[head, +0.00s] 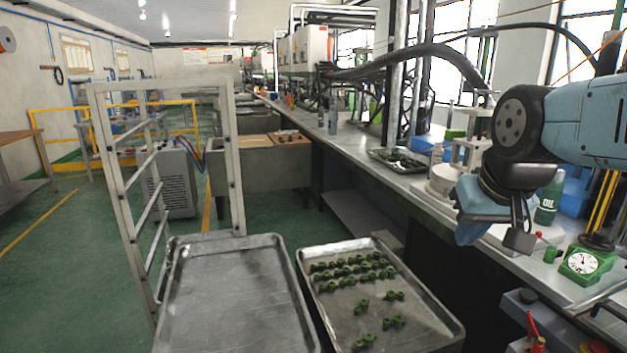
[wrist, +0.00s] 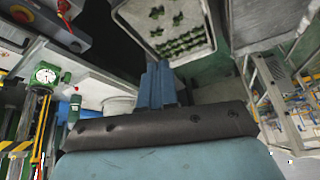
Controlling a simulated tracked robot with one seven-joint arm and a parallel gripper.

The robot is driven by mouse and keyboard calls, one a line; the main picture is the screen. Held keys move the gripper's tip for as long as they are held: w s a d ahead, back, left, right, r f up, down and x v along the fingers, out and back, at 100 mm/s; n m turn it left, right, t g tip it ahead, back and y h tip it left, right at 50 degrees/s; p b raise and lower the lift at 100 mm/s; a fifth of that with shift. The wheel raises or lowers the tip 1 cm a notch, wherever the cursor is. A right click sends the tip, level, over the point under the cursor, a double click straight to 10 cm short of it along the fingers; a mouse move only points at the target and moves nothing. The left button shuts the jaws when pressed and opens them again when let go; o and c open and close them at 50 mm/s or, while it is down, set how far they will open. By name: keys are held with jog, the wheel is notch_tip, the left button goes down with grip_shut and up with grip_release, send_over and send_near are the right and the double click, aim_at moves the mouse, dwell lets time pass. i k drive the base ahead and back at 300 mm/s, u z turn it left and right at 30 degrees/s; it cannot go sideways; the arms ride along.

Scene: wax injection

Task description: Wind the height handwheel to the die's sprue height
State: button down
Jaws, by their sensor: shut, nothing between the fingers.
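My gripper (head: 470,232) hangs in front of the bench edge at the right of the head view, pointing down. In the wrist view its two blue fingers (wrist: 157,85) are together, with nothing between them. A green dial gauge (head: 580,262) with a white face stands on the bench to the right of my gripper, apart from it. The dial gauge also shows at the left of the wrist view (wrist: 46,75). I cannot make out the height handwheel or the die's sprue for certain; my arm hides part of the bench there.
A green oil bottle (head: 549,198) stands on the bench (head: 345,150) behind my gripper. A red-handled part (head: 535,330) is at the lower right. A tray of green pieces (head: 440,322) and an empty tray (head: 235,300) lie at the front. A grey rack (head: 130,190) stands at the left.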

aim_at(597, 238)
jog(key=u, duration=1.2)
jog(key=i, duration=0.1)
jog(key=z, duration=3.35)
